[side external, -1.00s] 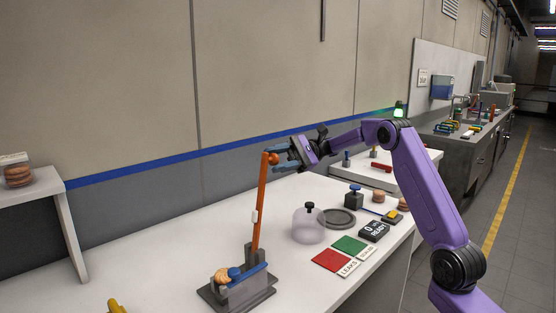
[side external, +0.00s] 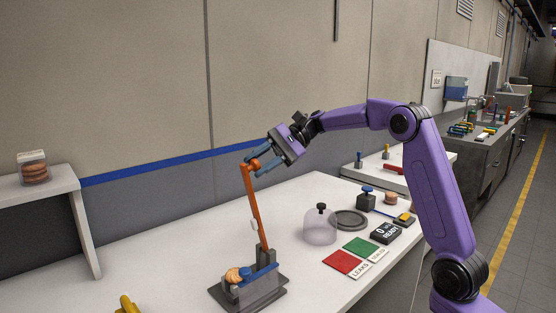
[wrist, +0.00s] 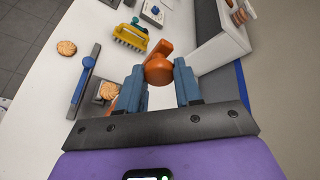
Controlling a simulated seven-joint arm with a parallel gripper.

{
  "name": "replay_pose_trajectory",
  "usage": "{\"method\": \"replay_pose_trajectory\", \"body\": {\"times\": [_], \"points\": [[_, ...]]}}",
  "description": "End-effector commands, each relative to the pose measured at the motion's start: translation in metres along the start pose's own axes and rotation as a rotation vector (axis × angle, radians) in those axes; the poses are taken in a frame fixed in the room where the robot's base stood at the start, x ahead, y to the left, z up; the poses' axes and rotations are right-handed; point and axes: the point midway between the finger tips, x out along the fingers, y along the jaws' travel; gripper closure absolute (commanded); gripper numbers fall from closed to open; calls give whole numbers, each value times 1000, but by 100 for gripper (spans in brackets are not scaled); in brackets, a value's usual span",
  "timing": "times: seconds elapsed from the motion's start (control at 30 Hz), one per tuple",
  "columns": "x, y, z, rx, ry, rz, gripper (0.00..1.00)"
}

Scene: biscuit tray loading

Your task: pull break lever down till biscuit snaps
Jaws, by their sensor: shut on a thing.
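The orange break lever (side external: 257,212) rises from a dark grey fixture (side external: 265,296) on the white bench and leans to the left in the side view. My gripper (side external: 259,165) is shut on the round orange knob at its top; the knob (wrist: 159,69) sits between the blue fingers in the wrist view. A tan biscuit (side external: 234,275) rests at the fixture's left end, beside a blue part. I cannot tell whether the biscuit is cracked.
A yellow brush (wrist: 131,38) and another biscuit (wrist: 66,47) lie on the bench. A shelf (side external: 45,186) stands at the left.

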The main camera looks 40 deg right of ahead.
Motion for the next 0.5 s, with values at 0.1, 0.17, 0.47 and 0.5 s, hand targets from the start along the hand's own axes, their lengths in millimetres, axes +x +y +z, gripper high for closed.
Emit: {"method": "replay_pose_trajectory", "body": {"times": [0.1,0.17,0.47,0.5], "points": [[29,-4,12,-28,77,78,100],[43,-4,16,-37,117,117,100],[116,2,27,-86,317,311,100],[126,5,28,-93,344,338,100]]}}
